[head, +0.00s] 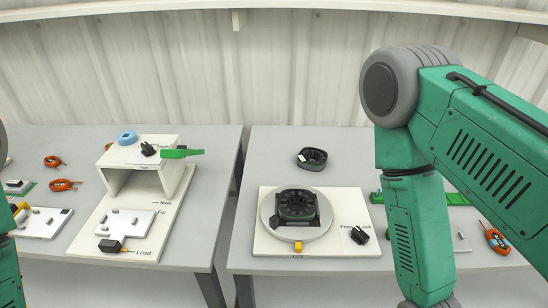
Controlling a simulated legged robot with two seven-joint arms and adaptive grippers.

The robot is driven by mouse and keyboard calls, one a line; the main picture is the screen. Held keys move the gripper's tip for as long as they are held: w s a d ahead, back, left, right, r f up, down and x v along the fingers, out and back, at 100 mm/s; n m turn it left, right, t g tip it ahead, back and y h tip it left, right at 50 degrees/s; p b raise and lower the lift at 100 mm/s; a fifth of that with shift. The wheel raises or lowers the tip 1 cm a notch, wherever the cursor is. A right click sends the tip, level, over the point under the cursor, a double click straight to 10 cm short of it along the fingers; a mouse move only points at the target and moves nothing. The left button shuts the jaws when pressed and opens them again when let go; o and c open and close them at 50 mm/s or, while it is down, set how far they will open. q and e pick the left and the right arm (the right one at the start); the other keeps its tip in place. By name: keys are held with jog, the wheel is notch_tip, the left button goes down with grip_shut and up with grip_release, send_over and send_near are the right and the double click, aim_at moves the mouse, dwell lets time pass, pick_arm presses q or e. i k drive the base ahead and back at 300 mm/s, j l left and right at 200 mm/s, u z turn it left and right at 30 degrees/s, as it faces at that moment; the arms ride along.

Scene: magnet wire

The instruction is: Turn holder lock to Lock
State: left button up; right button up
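The holder is a round grey plate (312,234) on a white board (275,249) on the right table. A black fan-like part (297,203) sits on it. The lock is a small black handle (359,236) at the board's right side, by printed words that look like "Free" and "Lock". The handle covers part of the print, and I cannot tell which word it points to. My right arm comes down from the upper right, beside the lock on its right; its gripper is below the picture. Only a little of my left arm shows at the left edge; its gripper is not in view.
A small yellow piece (298,247) is at the plate's front edge. A black ring-shaped part (312,158) lies behind the board. An orange tool (495,240) lies at the right. The left table carries a white stand (124,179) and a gap separates the tables.

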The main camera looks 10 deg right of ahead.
aim_at(358, 236)
jog(key=z, duration=1.2)
